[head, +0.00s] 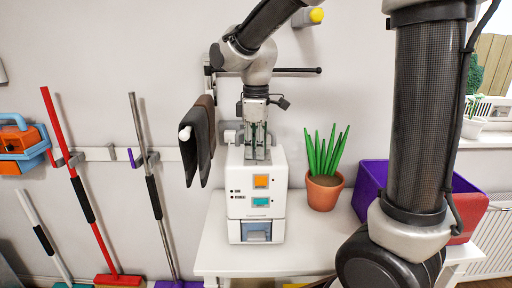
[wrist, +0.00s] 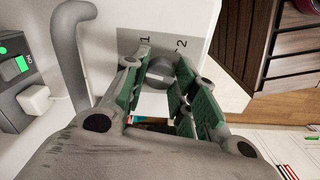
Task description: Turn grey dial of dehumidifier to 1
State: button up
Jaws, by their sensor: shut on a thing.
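The dehumidifier (head: 256,205) is a white box with an orange and a teal panel on its front, standing on a white table. In the wrist view its grey dial (wrist: 160,68) sits on the white top (wrist: 186,14), with the marks "1" and "2" beyond it, left and right. My gripper (head: 257,156) reaches straight down onto the top of the box. In the wrist view its green-padded fingers (wrist: 160,80) are shut on the dial, one on each side. The fingers hide part of the dial, and I cannot tell which mark it points to.
A potted plant (head: 324,190) stands close to the right of the dehumidifier, with a purple bin (head: 369,180) beyond it. Dark cloths (head: 199,140) hang on a wall rail at the left. Brooms (head: 75,190) lean on the wall farther left. The white table (head: 215,245) has bare room in front.

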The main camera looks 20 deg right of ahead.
jog(key=m, duration=0.5)
jog(key=shift+m, duration=2.4)
jog(key=o, duration=1.1)
jog(key=shift+c, duration=0.2)
notch_tip(320, 180, up, 12)
